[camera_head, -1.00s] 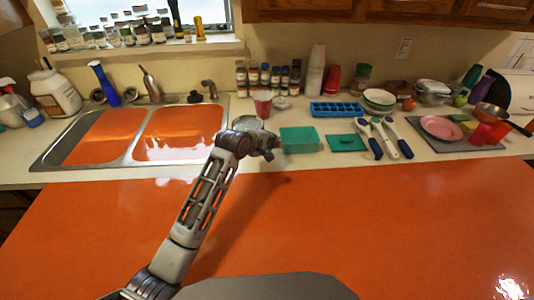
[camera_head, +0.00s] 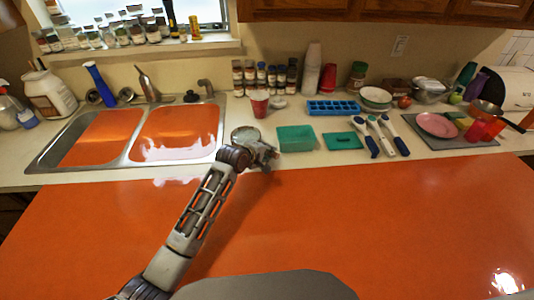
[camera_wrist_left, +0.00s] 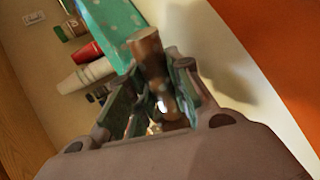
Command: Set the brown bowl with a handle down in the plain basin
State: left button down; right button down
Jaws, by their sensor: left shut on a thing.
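My left gripper (camera_head: 268,157) is low over the front of the counter, right of the sink. It is shut on a brown handle (camera_wrist_left: 150,50), which stands between the fingers in the left wrist view. A round bowl (camera_head: 245,132) with a pale inside shows just behind the gripper in the head view; its outer side is mostly hidden. The sink has two basins with orange floors. The left basin (camera_head: 102,138) looks plain, and the right basin (camera_head: 178,128) has a pale patch along its near side. My right gripper is out of view.
A red cup (camera_head: 260,103) stands behind the bowl. A teal tub (camera_head: 297,138) is close to the right of the gripper. A copper-coloured pan (camera_head: 487,109) is at the far right. The orange surface in front is clear.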

pick_arm(q)
jog(key=shift+f, duration=0.4)
jog(key=c, duration=1.6)
grip_release()
jog(key=shift+f, duration=0.1)
jog(key=shift+o, duration=0.2)
jog(key=v, duration=1.2)
jog(key=shift+s, duration=0.1)
